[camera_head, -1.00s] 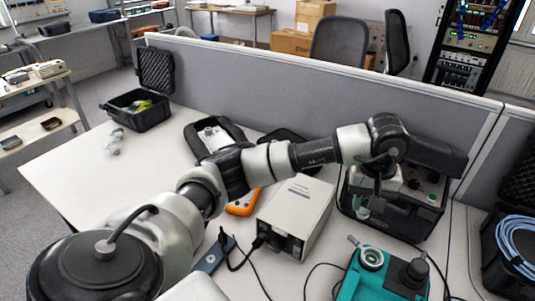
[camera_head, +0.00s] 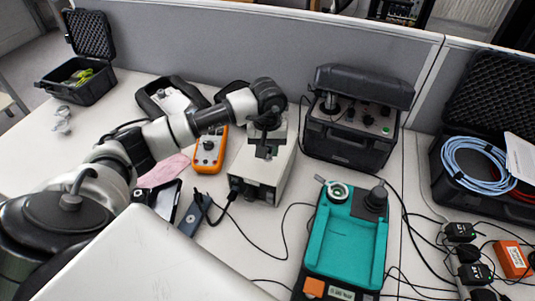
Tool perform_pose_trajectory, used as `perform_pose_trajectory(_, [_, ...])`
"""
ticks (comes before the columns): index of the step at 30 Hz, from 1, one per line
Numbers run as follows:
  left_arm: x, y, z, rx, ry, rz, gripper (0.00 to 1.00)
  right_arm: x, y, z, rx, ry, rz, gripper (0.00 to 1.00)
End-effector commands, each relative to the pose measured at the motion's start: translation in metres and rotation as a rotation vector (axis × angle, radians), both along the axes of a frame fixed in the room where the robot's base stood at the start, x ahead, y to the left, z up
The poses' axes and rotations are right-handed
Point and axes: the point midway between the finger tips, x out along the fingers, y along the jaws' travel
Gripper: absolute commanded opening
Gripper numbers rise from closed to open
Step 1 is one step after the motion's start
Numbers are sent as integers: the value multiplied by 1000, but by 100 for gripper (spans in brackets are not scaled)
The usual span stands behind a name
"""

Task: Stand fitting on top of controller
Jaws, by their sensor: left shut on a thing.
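My left gripper (camera_head: 268,150) points down over the far part of a beige box (camera_head: 262,170), which looks like the controller. The box lies flat on the desk with a black plug and cable at its near end. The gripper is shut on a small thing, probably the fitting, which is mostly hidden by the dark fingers. I cannot tell whether that thing touches the box top. My right gripper is not in view.
An orange meter (camera_head: 209,150) lies left of the box. A black case with knobs (camera_head: 350,135) stands behind right, and a teal device (camera_head: 345,245) sits in front right. Cables run between them. An open black case (camera_head: 78,78) stands far left. A grey partition (camera_head: 230,40) closes the back.

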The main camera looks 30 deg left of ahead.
Motion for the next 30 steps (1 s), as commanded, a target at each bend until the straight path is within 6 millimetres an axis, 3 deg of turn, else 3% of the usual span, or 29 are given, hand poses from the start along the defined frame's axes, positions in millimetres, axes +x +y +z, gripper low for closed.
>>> perform_pose_trajectory(7, [-1, -1, -33, -2, 5, 0, 4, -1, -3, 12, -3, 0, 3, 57])
perform_pose_trajectory(19, [0, 0, -41, 0, 1, -1, 4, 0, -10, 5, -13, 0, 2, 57])
perform_pose_trajectory(20, [0, -1, -39, 0, 2, -1, 35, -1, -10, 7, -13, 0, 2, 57])
perform_pose_trajectory(24, [0, -1, -39, 0, 2, 0, 56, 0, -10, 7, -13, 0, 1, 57])
perform_pose_trajectory(30, [0, -1, -39, 0, 2, 0, 56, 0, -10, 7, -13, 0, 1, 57])
